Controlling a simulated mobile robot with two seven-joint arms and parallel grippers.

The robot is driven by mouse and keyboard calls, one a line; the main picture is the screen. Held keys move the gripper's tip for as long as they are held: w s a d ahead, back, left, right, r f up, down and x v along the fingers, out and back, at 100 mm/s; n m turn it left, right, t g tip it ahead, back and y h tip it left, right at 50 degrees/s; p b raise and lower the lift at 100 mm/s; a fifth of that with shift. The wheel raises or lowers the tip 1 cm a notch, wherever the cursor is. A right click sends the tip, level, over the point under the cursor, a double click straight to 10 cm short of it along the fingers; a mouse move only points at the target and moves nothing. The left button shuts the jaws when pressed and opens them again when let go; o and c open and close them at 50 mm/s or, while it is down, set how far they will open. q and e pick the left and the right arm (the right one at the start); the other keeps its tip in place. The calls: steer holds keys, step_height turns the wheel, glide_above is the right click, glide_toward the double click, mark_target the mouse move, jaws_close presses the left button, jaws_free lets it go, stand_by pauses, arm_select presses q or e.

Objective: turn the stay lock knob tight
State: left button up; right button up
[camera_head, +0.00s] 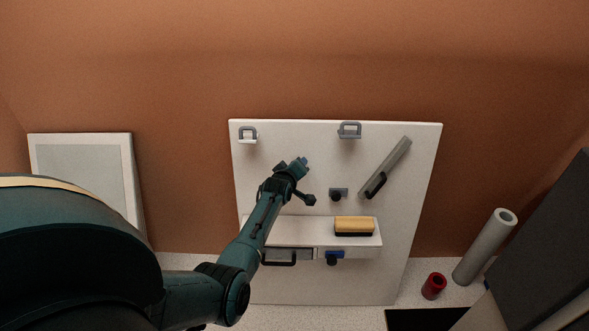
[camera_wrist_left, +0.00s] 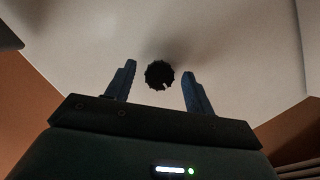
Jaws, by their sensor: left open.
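My left gripper (camera_head: 302,164) is in front of the upright white board, left of its middle, with its blue fingers toward the board. In the left wrist view, the open left gripper (camera_wrist_left: 158,86) has a round black knob (camera_wrist_left: 159,74) with a ridged edge in the gap between its fingertips. Clear space shows on both sides of the knob, and neither finger appears to touch it. A grey bar (camera_head: 394,158) with a dark handle slants on the board at right. My right gripper is not in view.
The white board (camera_head: 420,180) also carries hooks at the top, a small black knob (camera_head: 337,195), and a shelf with a yellow block (camera_head: 354,225). A red cup (camera_head: 433,286) and grey tube (camera_head: 485,247) stand right.

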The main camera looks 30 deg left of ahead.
arm_select(q)
steer(key=p+v, duration=1.3)
steer(key=p, duration=0.1)
steer(key=shift+p, duration=0.35)
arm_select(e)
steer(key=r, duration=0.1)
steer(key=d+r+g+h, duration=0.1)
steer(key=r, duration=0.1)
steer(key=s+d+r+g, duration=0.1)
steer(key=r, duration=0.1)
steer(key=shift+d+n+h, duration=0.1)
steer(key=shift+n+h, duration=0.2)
arm_select(q)
steer(key=shift+s, duration=0.1)
